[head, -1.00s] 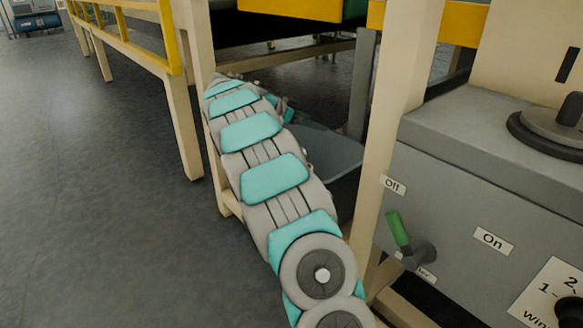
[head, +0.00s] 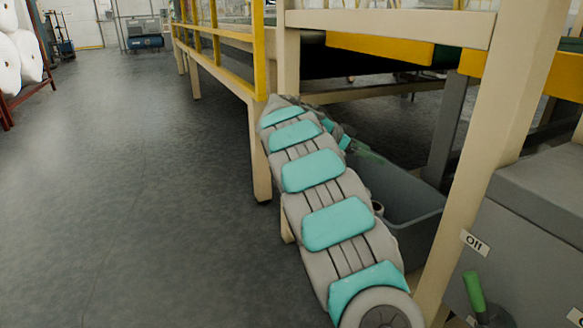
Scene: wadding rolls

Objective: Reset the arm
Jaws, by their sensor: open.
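My arm (head: 320,170), grey with teal pads, reaches from the bottom right up to the yellow-railed frame. Its far end bends back to the right behind itself, over a grey bin (head: 415,225) under the machine. My gripper's fingers cannot be made out; they are hidden behind the arm or out of the picture.
The cream and yellow machine frame (head: 262,150) stands close beside the arm. A grey control box (head: 540,215) with a green-handled lever (head: 474,292) is at right. White rolls (head: 22,55) sit on a red rack at far left. The grey floor (head: 130,190) at left is clear.

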